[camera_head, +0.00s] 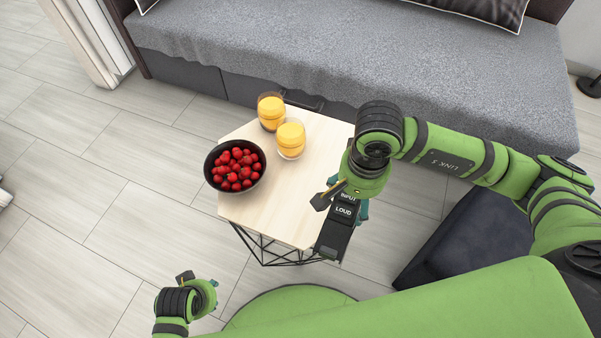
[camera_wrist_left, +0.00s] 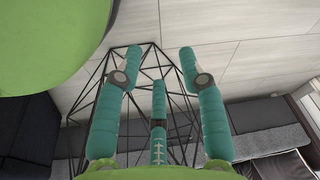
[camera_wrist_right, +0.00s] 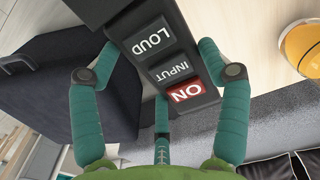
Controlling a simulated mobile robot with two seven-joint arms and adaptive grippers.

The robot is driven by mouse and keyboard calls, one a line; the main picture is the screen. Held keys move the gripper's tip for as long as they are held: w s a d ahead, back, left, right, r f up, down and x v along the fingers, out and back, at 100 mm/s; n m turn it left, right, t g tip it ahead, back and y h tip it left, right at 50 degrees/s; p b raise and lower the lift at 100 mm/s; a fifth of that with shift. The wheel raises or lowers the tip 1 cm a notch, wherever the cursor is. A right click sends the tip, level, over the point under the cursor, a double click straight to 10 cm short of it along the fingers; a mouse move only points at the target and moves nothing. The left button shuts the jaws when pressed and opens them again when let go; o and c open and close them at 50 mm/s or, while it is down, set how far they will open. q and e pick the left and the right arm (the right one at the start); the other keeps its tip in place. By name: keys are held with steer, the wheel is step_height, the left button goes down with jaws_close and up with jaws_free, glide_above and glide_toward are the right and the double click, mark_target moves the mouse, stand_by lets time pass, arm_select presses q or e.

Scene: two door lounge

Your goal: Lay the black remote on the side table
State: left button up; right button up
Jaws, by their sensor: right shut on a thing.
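The black remote (camera_head: 336,236) is in my right gripper (camera_head: 345,207), over the near right edge of the side table (camera_head: 285,216). In the right wrist view the remote (camera_wrist_right: 150,62) lies between the fingers of my right gripper (camera_wrist_right: 165,75), with grey LOUD and INPUT buttons and a red ON button. The side table has a pale wooden top and a black wire base. My left gripper (camera_head: 196,289) is low at the lower left of the head view. In the left wrist view my left gripper (camera_wrist_left: 160,65) is open and empty, with the wire base (camera_wrist_left: 150,75) beyond.
A dark bowl of red fruit (camera_head: 215,184) stands at the table's left. Two glasses of yellow drink, one farther (camera_head: 271,111) and one nearer (camera_head: 291,138), stand toward the back. The tabletop's front middle is clear. A grey sofa (camera_head: 230,55) is behind; a dark ottoman (camera_head: 465,235) is right.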

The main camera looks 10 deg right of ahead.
steer(key=b, duration=0.2)
glide_above(326, 185)
step_height(326, 185, down, 7)
steer(key=shift+r, duration=0.15)
step_height(326, 185, down, 4)
steer(key=shift+b, duration=0.35)
arm_select(q)
step_height(326, 185, up, 7)
steer(key=w, duration=0.1)
steer(key=shift+t, duration=0.3)
steer(key=shift+r, duration=0.15)
arm_select(e)
steer(key=shift+f, duration=0.2)
steer(key=o, duration=1.2)
arm_select(q)
steer(key=shift+r, duration=0.25)
arm_select(e)
steer(key=shift+o, duration=0.2)
steer(key=shift+r, duration=0.1)
